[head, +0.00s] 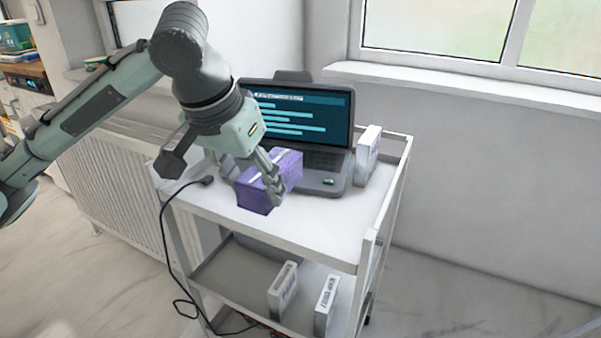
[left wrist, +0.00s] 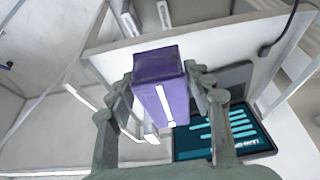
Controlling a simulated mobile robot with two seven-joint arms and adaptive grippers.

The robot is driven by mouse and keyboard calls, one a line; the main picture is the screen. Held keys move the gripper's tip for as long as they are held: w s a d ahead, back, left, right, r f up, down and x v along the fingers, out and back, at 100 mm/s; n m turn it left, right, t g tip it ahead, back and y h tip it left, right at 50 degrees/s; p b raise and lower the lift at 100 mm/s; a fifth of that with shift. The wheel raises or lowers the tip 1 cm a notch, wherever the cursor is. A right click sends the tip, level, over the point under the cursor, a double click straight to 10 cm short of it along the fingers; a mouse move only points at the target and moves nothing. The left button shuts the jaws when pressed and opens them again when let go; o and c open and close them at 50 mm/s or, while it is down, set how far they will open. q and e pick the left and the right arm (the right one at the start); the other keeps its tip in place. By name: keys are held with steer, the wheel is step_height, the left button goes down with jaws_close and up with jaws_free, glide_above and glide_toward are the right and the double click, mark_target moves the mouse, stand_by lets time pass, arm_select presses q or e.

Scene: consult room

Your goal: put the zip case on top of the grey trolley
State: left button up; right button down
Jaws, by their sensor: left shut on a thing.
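The zip case looks like a purple box with a white strip (head: 254,196). It also shows in the left wrist view (left wrist: 158,68), between the two fingers. My left gripper (head: 272,178) is shut on the case, with one finger across its near right side. The case is at the top shelf of the grey trolley (head: 320,226), in front of the laptop. I cannot tell whether its underside touches the shelf. My right gripper is not in view.
An open laptop (head: 302,118) stands at the back of the top shelf, with a white box (head: 367,155) to its right. A black cable (head: 166,236) hangs over the left edge. Two white boxes (head: 283,290) stand on the lower shelf. The front right of the top is clear.

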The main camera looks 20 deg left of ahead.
arm_select(q)
steer(key=w+d+f, duration=0.2)
steer(key=d, duration=0.1)
steer(key=w+d+f, duration=0.2)
steer(key=d, duration=0.1)
steer(key=w+d+f, duration=0.2)
steer(key=w+d, duration=0.1)
steer(key=shift+f+b, duration=0.3)
steer(key=shift+d+f, duration=0.15)
steer(key=shift+f, duration=0.3)
step_height(320, 180, down, 3)
steer(key=shift+f, duration=0.2)
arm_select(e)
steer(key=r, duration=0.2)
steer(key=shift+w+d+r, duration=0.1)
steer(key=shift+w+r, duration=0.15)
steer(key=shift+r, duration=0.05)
arm_select(q)
steer(key=o, duration=1.2)
steer(key=shift+f, duration=0.1)
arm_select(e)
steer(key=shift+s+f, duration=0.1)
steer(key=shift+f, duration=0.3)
